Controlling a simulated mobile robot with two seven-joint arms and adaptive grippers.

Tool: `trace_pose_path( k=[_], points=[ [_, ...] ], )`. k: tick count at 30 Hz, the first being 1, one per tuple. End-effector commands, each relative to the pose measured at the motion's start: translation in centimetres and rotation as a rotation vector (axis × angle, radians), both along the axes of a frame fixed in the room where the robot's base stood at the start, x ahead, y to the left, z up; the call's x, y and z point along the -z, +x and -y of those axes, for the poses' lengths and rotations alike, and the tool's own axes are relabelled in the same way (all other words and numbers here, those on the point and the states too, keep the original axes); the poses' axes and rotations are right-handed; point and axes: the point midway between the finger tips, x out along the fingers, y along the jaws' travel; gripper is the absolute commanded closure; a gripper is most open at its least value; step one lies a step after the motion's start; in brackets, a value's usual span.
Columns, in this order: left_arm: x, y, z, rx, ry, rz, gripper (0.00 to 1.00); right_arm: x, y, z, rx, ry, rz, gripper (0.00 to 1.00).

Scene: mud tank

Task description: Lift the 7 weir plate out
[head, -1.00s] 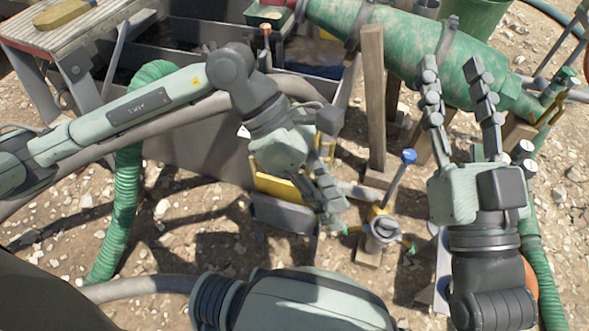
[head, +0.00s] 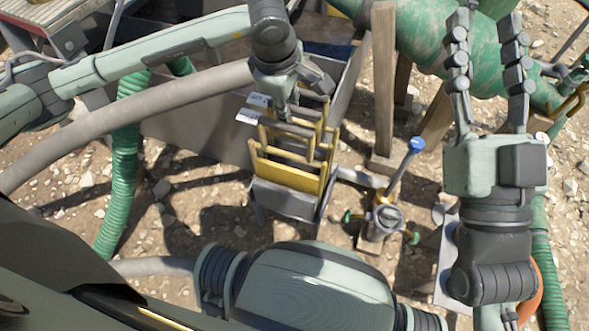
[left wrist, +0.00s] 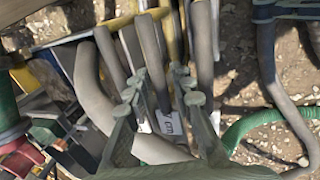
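Several yellow-edged weir plates (head: 287,172) stand upright in a grey slotted box (head: 288,202) in the middle of the head view. White tags (head: 248,117) show at their left side. In the left wrist view a tag reading "7 cm" (left wrist: 168,122) lies behind and between my fingers. Which plate it belongs to is hard to tell. My left gripper (head: 288,100) is above the far plates, pointing down; its fingers (left wrist: 160,88) are apart in the left wrist view, with grey plate or bar edges behind them. Contact is not clear. My right gripper (head: 488,28) is open and empty at the right.
A grey hose (head: 130,118) crosses the left side, beside a green ribbed hose (head: 122,195). A wooden post (head: 383,80) and a blue-topped valve (head: 385,215) stand right of the box. A large green cylinder (head: 425,40) is behind. Stony ground surrounds them.

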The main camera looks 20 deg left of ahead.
Motion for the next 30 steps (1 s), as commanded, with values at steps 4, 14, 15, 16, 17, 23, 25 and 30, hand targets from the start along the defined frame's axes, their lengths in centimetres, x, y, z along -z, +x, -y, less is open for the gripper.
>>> trace_pose_path(
  k=[4,14,15,16,17,23,25,30],
  points=[
    [0.63,0.22,0.01,0.001,0.000,0.002,0.77,-0.15,-0.05,0.08,0.002,0.005,0.013,0.60],
    [0.58,0.20,0.01,0.000,0.000,0.001,1.00,-0.12,-0.04,0.07,0.002,0.004,0.012,0.60],
    [0.58,0.20,0.01,0.000,0.000,0.001,1.00,-0.12,-0.04,0.07,0.002,0.004,0.012,0.60],
    [0.58,0.20,0.01,0.000,0.000,0.001,1.00,-0.12,-0.04,0.07,0.002,0.004,0.012,0.60],
    [0.57,0.19,0.00,0.000,0.000,0.001,1.00,-0.12,-0.04,0.07,0.002,0.004,0.012,0.60],
    [0.56,0.20,0.00,0.000,0.000,0.001,1.00,-0.13,-0.04,0.07,0.002,0.004,0.011,0.60],
    [0.56,0.20,0.00,0.000,0.000,0.001,1.00,-0.14,-0.05,0.08,0.002,0.004,0.012,0.60],
    [0.48,0.24,0.01,0.000,-0.001,0.003,1.00,-0.16,-0.05,0.08,0.002,0.004,0.012,0.60]
  ],
)
